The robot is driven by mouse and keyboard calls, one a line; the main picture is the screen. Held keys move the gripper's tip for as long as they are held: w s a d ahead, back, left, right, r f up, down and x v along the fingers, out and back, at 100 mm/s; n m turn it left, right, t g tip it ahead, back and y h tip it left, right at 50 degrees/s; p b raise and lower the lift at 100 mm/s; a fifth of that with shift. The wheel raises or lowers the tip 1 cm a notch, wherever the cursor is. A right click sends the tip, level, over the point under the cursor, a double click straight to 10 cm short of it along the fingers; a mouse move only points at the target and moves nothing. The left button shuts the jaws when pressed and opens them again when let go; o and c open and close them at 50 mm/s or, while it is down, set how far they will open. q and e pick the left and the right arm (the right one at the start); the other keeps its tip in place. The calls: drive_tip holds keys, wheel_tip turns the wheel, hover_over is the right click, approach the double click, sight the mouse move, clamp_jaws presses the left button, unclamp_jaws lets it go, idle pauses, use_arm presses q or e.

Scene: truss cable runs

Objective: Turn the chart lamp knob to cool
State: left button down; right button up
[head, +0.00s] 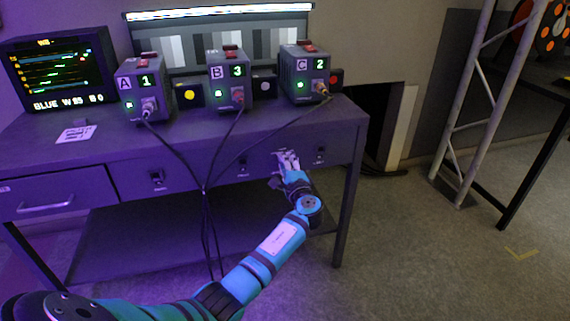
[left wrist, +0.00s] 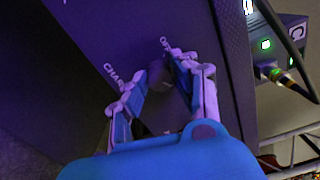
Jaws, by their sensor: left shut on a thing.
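The dark chart lamp knob (left wrist: 156,76) sits on the desk's purple-lit front panel in the left wrist view, between my fingers. In the head view my left gripper (head: 287,158) reaches the right part of the desk front and hides the knob. The knob's pointer direction cannot be made out. My right gripper is not in view.
The desk (head: 345,121) carries box A (head: 140,84), box B (head: 229,92) and box C (head: 298,86), with cables hanging down its front. A monitor (head: 60,73) stands at left. Other small controls dot the desk front. A metal truss (head: 482,95) stands at right; floor before it is clear.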

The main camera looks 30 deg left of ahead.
use_arm(q)
drive_tip(key=c, duration=1)
unclamp_jaws()
drive_tip(key=shift+c, duration=0.2)
drive_tip(key=v, duration=1.2)
